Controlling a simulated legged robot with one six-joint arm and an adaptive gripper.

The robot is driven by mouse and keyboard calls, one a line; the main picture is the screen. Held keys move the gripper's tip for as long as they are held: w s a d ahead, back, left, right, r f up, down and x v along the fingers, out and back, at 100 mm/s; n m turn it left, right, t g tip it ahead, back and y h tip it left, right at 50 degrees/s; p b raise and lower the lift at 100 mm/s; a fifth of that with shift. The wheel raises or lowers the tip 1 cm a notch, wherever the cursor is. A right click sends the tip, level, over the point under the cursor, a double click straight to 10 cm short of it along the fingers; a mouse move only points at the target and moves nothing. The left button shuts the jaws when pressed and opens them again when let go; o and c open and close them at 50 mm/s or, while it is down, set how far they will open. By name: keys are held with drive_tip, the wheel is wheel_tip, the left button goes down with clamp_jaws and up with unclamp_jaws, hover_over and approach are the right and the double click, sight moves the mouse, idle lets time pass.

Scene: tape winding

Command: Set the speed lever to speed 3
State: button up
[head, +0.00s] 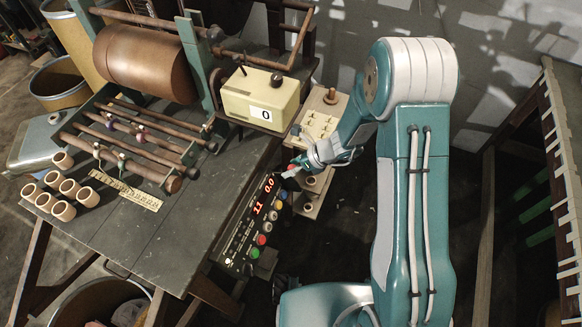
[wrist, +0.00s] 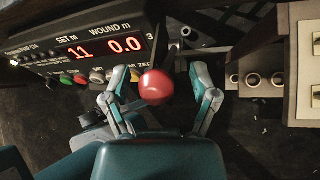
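My gripper (wrist: 158,72) is open in the wrist view, its two fingers spread with a gap between them. A round red knob (wrist: 155,87) shows between the fingers, and neither finger visibly touches it. A cream box (head: 261,98) with a "0" label stands on the bench, with a dark knob and a short dark stick on top.
The panel's red displays (wrist: 104,48) read 11 and 0.0, with coloured buttons below. A large brown drum (head: 147,62) and rollers stand on the dark bench (head: 140,230). Several small tubes (head: 64,210) stand at its left. A beige board (head: 318,125) with pegs is behind my gripper.

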drive_tip(key=v, duration=1.2)
idle(0.4)
drive_tip(key=s+d+r+n+t+h, duration=0.2)
drive_tip(key=s+d+r+n+h, duration=0.2)
drive_tip(key=s+r+n, duration=0.6)
drive_tip(key=s+d+r+n+t+h, duration=0.3)
drive_tip(key=s+d+r+n+h, duration=0.2)
drive_tip(key=s+r+n, duration=0.5)
wheel_tip(320, 180, up, 4)
drive_tip(key=n, duration=0.3)
drive_tip(key=shift+s+d+f, duration=0.2)
drive_tip(key=shift+s+f, duration=0.05)
drive_tip(key=shift+s, duration=0.1)
